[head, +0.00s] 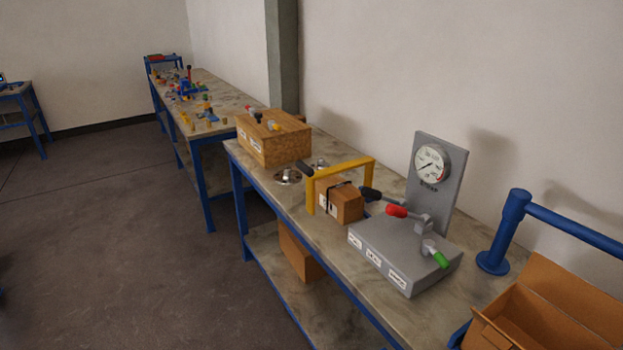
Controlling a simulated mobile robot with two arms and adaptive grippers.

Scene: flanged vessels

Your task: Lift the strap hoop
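A yellow hoop (343,168), which looks like the strap hoop, stands upright on the near workbench in the head view. Its left post is fully seen, while its right side goes down behind other things. A small brown box (347,206) with a dark strap and white labels sits beneath or just in front of the hoop; I cannot tell which. A dark handle end (305,167) shows at the hoop's upper left, and another dark handle end (370,194) is at its right. Neither of my grippers is in view.
Right of the hoop are a grey unit (398,258) with red and green levers, and a gauge panel (430,170). A wooden box (273,140) and metal flanges (288,176) lie left. A blue post (508,232) and open carton (550,305) stand right.

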